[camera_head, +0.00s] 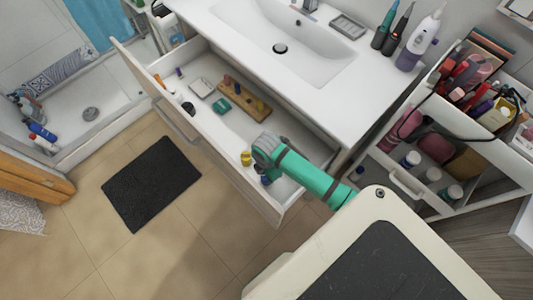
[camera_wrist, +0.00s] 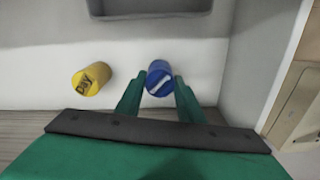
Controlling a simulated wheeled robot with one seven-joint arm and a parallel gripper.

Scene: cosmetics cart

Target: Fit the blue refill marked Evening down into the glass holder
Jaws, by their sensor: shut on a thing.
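The blue refill (camera_wrist: 159,80) is between the two green fingers of my gripper (camera_wrist: 158,84) in the wrist view, and the gripper is shut on it. A pale mark shows on its end, but I cannot read it. In the head view, the refill (camera_head: 266,180) is a small dark blue spot by my gripper (camera_head: 264,168), low in the open drawer's near right end. A yellow refill marked DAY (camera_wrist: 92,79) is apart from it, to the left; it also shows in the head view (camera_head: 246,158). I cannot make out the glass holder for certain.
The open drawer (camera_head: 215,152) also holds a wooden block with pegs (camera_head: 243,101), a teal item (camera_head: 223,104) and a pale case (camera_head: 202,88). The countertop (camera_head: 310,100) overhangs its back. A drawer wall (camera_wrist: 241,60) rises close on the right in the wrist view.

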